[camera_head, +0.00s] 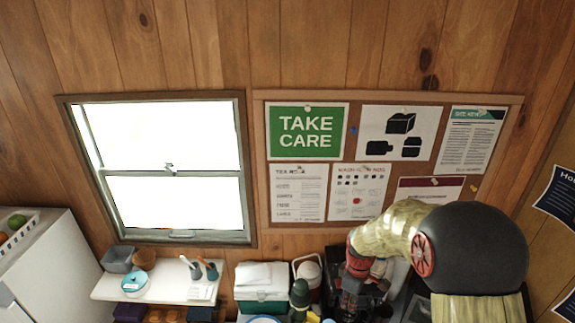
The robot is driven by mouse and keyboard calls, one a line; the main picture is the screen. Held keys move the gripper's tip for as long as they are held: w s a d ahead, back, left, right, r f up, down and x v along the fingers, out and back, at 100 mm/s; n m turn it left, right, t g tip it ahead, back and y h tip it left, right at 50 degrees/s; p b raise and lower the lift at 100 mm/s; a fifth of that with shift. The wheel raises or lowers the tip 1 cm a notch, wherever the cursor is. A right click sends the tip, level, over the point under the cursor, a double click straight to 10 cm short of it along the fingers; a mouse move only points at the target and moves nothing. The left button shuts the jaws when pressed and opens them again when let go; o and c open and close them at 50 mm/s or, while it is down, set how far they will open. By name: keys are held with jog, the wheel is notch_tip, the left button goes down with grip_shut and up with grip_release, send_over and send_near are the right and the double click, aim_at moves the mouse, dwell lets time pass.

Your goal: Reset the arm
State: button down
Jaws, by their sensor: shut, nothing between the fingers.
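My arm comes in at the lower right, with a large dark joint and a cream-coloured sleeve bending to the left and down. My gripper (350,300) hangs below the dark and red wrist at the bottom of the picture, in front of the cluttered worktop. It is shut and empty. Its fingertips are small and hard to make out against the things behind it.
A shelf (100,291) holds a grey bin (118,259), a teal-lidded tub (135,283) and a cup of tools. A green cooler box (262,283) and a dark green bottle (300,296) stand left of my gripper. A window (160,136) and noticeboard (258,150) are behind.

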jog(key=s+r+m+t+b, duration=0.2)
jog(key=s+m+b, duration=0.3)
jog(key=s+b, duration=0.6)
jog(key=s+r+m+t+b, duration=0.3)
jog(key=s+m+b, duration=0.3)
jog(key=s+b, duration=0.6)
jog(key=shift+s+t, duration=0.3)
jog(key=shift+s, duration=0.15)
